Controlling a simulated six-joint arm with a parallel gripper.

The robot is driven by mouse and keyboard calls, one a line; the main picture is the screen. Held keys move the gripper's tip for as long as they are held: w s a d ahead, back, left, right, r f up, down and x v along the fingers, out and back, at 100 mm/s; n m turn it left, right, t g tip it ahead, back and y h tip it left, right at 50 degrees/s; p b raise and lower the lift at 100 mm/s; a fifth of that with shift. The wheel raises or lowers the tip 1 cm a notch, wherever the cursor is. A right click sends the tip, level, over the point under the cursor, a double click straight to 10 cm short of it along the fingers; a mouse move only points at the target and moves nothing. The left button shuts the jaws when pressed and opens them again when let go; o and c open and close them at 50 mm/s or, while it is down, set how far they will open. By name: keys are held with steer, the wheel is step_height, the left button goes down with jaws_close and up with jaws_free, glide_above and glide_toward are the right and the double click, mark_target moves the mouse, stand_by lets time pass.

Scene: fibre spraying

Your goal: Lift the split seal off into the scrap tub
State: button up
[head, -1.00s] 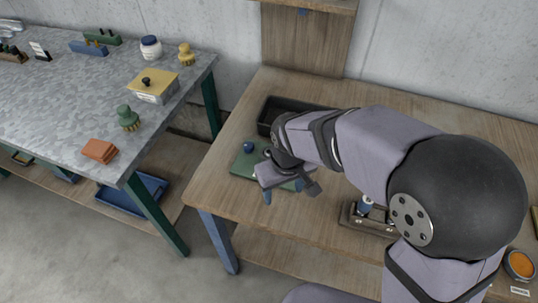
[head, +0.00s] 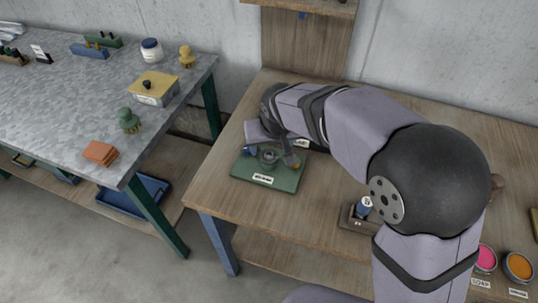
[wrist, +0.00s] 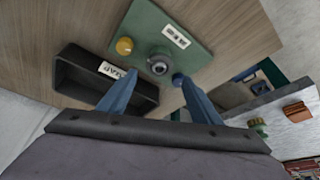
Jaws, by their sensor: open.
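A green plate (head: 265,181) with a white label lies on the wooden bench. It carries a grey round fitting (head: 268,156) in its middle, an orange knob (wrist: 125,46) and a blue knob (wrist: 179,78). I cannot make out the split seal or any split on the fitting. The dark tub (wrist: 72,80), its label partly hidden by a finger, stands beside the plate; in the head view my arm mostly covers it. My gripper (wrist: 156,77) is open and empty, its two blue fingers apart, pointing toward the area between tub and fitting. I cannot tell its height.
A small wooden holder (head: 352,222) with a blue-and-white item stands to the right on the bench. Pink (head: 485,258) and orange (head: 518,266) tins are further right. A grey table (head: 70,120) with brushes, blocks and a yellow-lidded box is at the left, across a gap.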

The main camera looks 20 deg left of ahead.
mark_target(269, 154)
steer(key=shift+w+f+p, duration=0.1)
steer(key=shift+f+p, duration=0.25)
steer(key=shift+f, duration=0.15)
steer(key=shift+p+x, duration=0.7)
steer(key=shift+x, duration=1.45)
steer(key=c, duration=1.1)
